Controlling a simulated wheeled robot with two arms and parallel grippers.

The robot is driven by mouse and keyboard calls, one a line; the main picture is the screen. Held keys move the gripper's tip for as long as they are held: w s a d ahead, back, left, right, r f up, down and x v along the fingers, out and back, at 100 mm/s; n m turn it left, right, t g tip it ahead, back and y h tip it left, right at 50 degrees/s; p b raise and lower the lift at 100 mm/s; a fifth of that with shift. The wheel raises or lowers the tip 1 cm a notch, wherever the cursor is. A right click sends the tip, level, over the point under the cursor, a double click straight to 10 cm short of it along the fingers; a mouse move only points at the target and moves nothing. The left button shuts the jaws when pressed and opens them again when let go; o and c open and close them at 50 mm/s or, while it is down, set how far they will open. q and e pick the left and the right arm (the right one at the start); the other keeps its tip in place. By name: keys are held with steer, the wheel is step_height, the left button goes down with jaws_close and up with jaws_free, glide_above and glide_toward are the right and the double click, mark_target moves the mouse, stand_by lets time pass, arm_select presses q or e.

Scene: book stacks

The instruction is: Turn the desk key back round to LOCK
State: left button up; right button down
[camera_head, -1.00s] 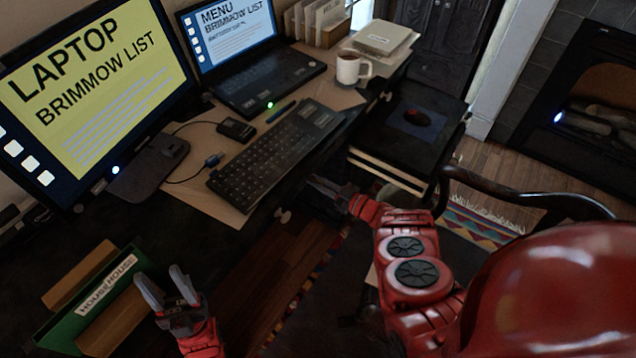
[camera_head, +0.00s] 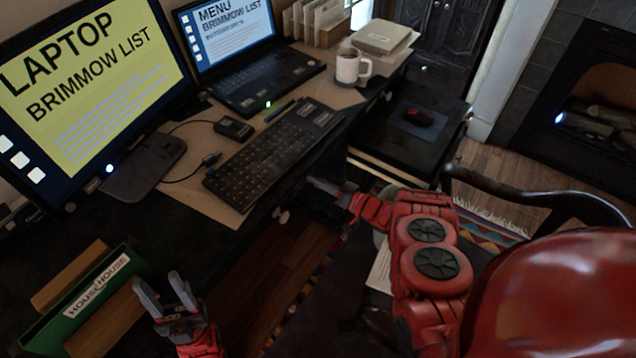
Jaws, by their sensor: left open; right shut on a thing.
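My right gripper (camera_head: 330,190) is at the front edge of the dark desk, below the keyboard. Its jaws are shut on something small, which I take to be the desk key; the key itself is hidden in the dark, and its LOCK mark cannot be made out. My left gripper (camera_head: 161,291) is open and empty at the lower left, beside the green box labelled HOUSE HOUSE (camera_head: 92,290).
The desk holds a monitor (camera_head: 95,90), a laptop (camera_head: 245,75), a keyboard (camera_head: 272,155) and a white mug (camera_head: 350,67). A curved dark chair rail (camera_head: 540,195) stands at right.

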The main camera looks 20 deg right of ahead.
steer(key=shift+m, duration=0.4)
steer(key=c, duration=1)
jaws_free()
steer(key=shift+o, duration=0.2)
steer(key=p+v, duration=0.1)
steer(key=v, duration=1.6)
steer(key=shift+s+d, duration=0.2)
